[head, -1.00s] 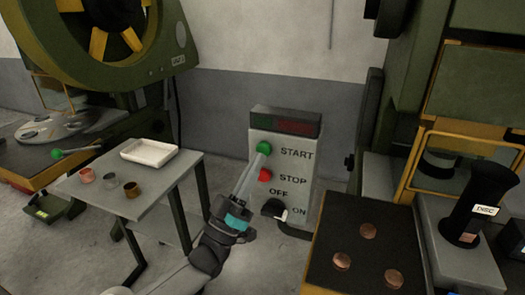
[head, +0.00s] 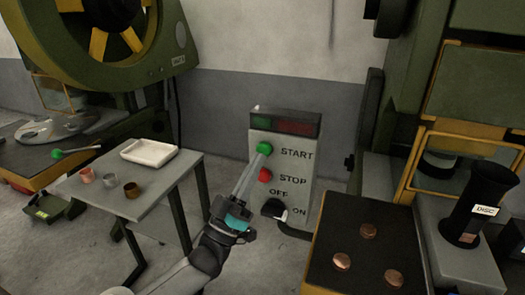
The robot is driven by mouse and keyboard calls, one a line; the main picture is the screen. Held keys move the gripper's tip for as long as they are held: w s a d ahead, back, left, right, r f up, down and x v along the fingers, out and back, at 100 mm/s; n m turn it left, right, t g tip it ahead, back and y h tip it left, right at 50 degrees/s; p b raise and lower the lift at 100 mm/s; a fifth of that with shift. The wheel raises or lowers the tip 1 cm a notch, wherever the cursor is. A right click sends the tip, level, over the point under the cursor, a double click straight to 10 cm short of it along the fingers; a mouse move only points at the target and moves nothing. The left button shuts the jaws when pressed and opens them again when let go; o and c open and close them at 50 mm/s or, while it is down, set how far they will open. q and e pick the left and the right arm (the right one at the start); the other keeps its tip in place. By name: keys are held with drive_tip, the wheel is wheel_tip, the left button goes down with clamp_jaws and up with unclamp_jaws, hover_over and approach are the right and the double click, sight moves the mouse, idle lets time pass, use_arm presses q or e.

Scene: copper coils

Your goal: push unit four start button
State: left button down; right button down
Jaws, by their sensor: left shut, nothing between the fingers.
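A grey control box (head: 285,165) stands in the middle of the head view. It carries a green START button (head: 264,148), a red STOP button (head: 265,174) and a black OFF/ON knob (head: 273,208). On its top is a display with a green and a red field (head: 292,126); the green field looks lit. My left gripper (head: 260,157) is shut, with its fingertips at the lower edge of the START button. It looks to be touching the button, but I cannot tell how far the button is pressed. My right gripper is not in view.
A grey table (head: 150,205) at the left holds a white tray (head: 148,153) and small copper cups (head: 109,180). A dark table (head: 335,225) with copper discs stands at the right, beside a green press (head: 465,100). A green-and-yellow machine (head: 120,75) stands at the left.

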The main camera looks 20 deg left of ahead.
use_arm(q)
drive_tip(key=shift+w, duration=0.1)
idle(0.6)
drive_tip(key=shift+w, duration=0.3)
drive_tip(key=shift+w+b, duration=0.5)
drive_tip(key=shift+w, duration=0.05)
idle(0.5)
drive_tip(key=shift+s, duration=0.1)
drive_tip(key=shift+s+p, duration=0.65)
drive_tip(key=shift+s, duration=0.2)
